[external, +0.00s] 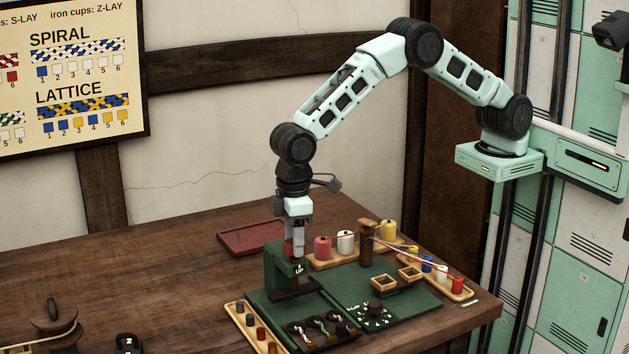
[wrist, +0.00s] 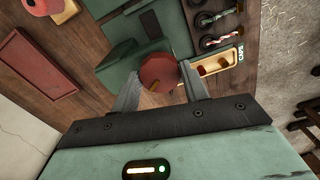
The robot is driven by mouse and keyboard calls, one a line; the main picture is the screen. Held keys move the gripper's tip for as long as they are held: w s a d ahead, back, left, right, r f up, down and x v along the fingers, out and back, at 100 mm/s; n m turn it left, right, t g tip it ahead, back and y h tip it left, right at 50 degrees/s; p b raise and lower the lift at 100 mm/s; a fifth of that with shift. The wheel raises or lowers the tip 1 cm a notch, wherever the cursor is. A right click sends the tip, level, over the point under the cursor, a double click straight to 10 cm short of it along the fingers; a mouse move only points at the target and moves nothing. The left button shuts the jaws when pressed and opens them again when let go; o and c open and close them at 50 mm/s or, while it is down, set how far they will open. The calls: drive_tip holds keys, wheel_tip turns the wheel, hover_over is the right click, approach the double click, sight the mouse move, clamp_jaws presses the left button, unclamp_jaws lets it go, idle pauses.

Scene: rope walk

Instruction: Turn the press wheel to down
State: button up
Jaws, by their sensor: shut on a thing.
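The green press (external: 287,266) stands on the green board (external: 335,300) on the table, with a label reading UP (external: 299,270) on its front. The press wheel, a round dull-red disc (wrist: 158,72), is on top of the press and sits between my fingers in the wrist view. My gripper (external: 296,252) points straight down over the press and is shut on the wheel. In the wrist view my gripper (wrist: 159,86) has one finger on each side of it. In the external view my fingers hide most of the wheel.
A dark red tray (external: 251,237) lies behind the press. Pink (external: 323,248), white (external: 346,242) and yellow (external: 388,235) spools stand close behind. A wooden post (external: 367,246) with threads rises to the right. A dark rack of twisted cords (external: 322,330) is in front. The table's left middle is clear.

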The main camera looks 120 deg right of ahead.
drive_tip(key=shift+r+m, duration=0.1)
drive_tip(key=shift+m, duration=0.3)
drive_tip(key=o, duration=1)
wheel_tip(320, 180, up, 17)
drive_tip(key=b, duration=0.2)
drive_tip(key=shift+r+b, duration=0.15)
drive_tip(key=shift+b, duration=0.2)
